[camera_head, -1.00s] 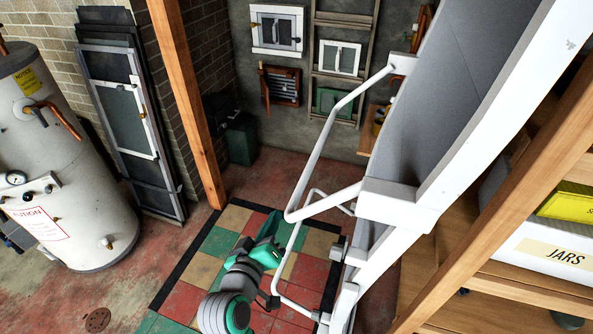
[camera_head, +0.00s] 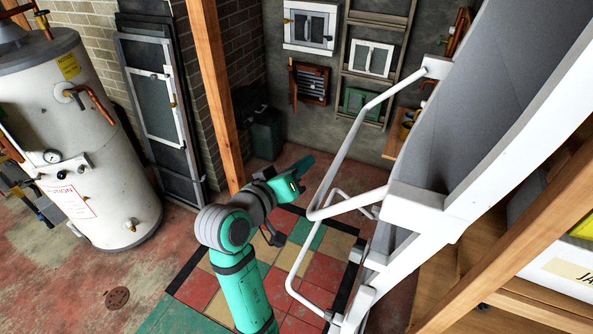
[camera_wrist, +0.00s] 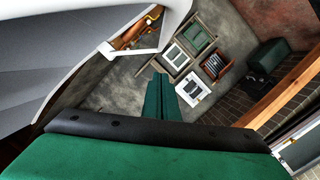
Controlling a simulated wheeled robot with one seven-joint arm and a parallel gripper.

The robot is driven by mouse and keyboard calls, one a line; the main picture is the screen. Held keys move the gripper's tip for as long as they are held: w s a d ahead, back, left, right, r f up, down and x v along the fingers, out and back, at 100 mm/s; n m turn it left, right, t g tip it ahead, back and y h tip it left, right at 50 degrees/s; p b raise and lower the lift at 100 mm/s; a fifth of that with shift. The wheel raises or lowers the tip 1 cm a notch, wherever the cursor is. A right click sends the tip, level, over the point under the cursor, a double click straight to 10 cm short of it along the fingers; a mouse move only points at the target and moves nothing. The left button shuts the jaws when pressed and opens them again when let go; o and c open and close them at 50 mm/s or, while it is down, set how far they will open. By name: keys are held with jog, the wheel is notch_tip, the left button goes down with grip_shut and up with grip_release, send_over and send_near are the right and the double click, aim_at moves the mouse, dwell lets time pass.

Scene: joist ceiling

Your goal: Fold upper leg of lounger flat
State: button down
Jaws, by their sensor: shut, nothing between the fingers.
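The lounger (camera_head: 455,135) stands on end at the right of the head view, a grey panel in a white frame. Its upper leg (camera_head: 345,135), a white tube loop, sticks out from the frame to the left, unfolded. A lower white tube leg (camera_head: 291,275) juts out beneath it. My gripper (camera_head: 303,165) is shut and empty, just left of the upper leg's outer bend, with a small gap seen between them. In the wrist view my gripper (camera_wrist: 160,85) points at the back wall, and the lounger's panel (camera_wrist: 50,60) fills the upper left.
A wooden post (camera_head: 216,95) stands behind my arm to the left. A white boiler (camera_head: 90,150) stands at far left. A diagonal timber (camera_head: 510,240) and shelves crowd the right. Small cabinets (camera_head: 311,27) hang on the back wall. Tiled floor (camera_head: 215,290) lies open below.

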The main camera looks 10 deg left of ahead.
jog(key=w+d+f, duration=0.3)
jog(key=d+f, duration=0.1)
jog(key=shift+w+d, duration=0.15)
dwell(0.4)
